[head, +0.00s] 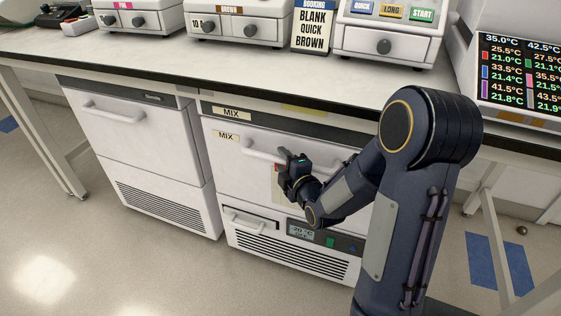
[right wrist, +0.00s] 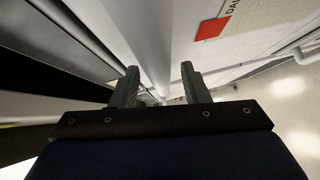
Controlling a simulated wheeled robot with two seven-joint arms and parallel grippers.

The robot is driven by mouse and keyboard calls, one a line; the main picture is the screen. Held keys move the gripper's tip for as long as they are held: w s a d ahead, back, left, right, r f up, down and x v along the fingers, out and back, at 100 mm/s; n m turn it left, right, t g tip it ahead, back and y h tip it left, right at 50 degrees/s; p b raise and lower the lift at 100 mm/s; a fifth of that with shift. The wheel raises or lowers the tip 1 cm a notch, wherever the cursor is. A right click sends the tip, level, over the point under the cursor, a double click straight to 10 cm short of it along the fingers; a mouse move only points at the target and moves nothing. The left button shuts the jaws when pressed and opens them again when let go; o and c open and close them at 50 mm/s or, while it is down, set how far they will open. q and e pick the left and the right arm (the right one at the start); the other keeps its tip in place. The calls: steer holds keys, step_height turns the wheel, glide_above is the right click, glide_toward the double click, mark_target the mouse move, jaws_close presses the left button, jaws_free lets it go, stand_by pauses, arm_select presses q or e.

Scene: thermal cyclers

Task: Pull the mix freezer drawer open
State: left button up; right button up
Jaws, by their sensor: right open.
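The mix freezer (head: 225,165) is a white under-bench unit with MIX labels on its top strip and on its drawer front. The drawer front looks flush with the body. Its white horizontal bar handle (head: 256,153) runs across the upper front. My right gripper (head: 288,157) is at the handle, covering part of it. In the right wrist view my right gripper (right wrist: 160,85) is open, with the handle bar (right wrist: 150,45) running between its two fingers. No grip on the bar shows. My left gripper is not in view.
A similar white unit (head: 130,130) stands to the left. A smaller handle (head: 245,221) and a temperature display (head: 303,232) sit lower on the mix freezer. The bench top (head: 130,52) overhangs above, carrying thermal cyclers (head: 235,25) and a booking sign (head: 312,28). The floor in front is clear.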

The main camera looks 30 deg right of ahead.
steer(key=shift+w+f, duration=0.1)
steer(key=shift+w, duration=0.5)
jaws_close()
